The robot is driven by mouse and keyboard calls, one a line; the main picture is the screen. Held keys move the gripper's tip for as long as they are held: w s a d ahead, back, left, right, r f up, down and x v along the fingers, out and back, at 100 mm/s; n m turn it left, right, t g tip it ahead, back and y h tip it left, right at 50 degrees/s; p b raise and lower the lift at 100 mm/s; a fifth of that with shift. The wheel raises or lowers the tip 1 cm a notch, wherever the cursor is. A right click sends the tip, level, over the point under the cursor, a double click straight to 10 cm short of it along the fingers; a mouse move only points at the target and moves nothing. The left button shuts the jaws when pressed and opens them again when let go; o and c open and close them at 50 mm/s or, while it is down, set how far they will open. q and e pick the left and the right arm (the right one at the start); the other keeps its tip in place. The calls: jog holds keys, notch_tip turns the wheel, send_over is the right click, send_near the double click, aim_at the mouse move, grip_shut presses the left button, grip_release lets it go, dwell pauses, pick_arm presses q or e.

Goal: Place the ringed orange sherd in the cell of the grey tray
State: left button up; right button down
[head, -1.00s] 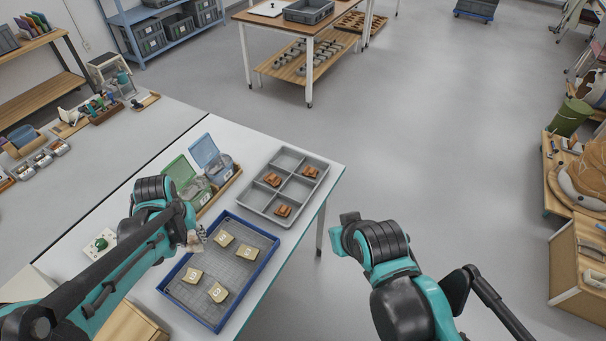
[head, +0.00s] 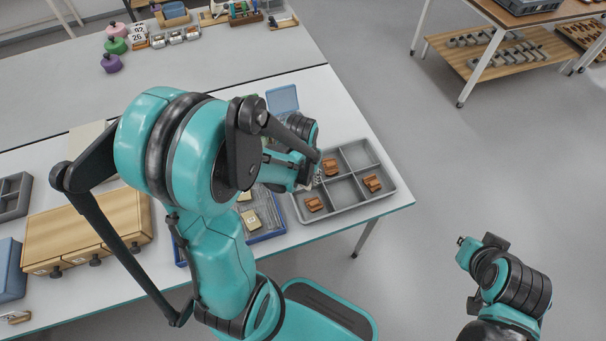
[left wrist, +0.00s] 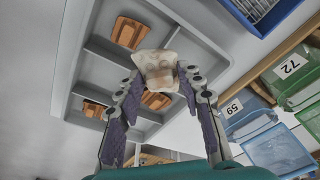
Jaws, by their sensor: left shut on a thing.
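My left gripper (left wrist: 160,82) is shut on a pale cream sherd (left wrist: 160,68) with an uneven outline; no orange or ring mark can be made out on it. In the head view the left gripper is at the left side of the grey tray (head: 350,209), and its fingertips and the sherd are mostly hidden. The wrist view shows the sherd over the grey tray (left wrist: 180,28). Three orange-brown pieces (head: 330,167) (head: 373,183) (head: 314,204) lie in separate cells; other cells are empty. My right gripper (head: 465,252) is off the table at right; its jaws are unclear.
A blue-rimmed tray (head: 268,237) with tan numbered sherds (head: 250,218) is left of the grey tray, partly behind my left arm. Lidded bins, green (left wrist: 300,90) and blue (left wrist: 275,150), stand beside it. A wooden drawer box (head: 90,228) is at the left.

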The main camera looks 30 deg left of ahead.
pick_arm(q)
jog(key=w+a+f+b, duration=0.1)
jog(key=w+a+f, duration=0.1)
jog(key=w+a+f+b, duration=0.1)
jog(key=w+a+f, duration=0.1)
jog(key=shift+w+a, duration=0.2)
jog(key=shift+a, duration=0.1)
notch_tip(320, 180, down, 4)
jog(key=shift+b, duration=1)
jog(key=shift+r, duration=0.15)
jog(key=shift+s, duration=0.1)
jog(key=shift+f, duration=0.2)
jog(key=o, duration=1.1)
jog(key=shift+o, duration=0.2)
jog(key=shift+r, duration=0.1)
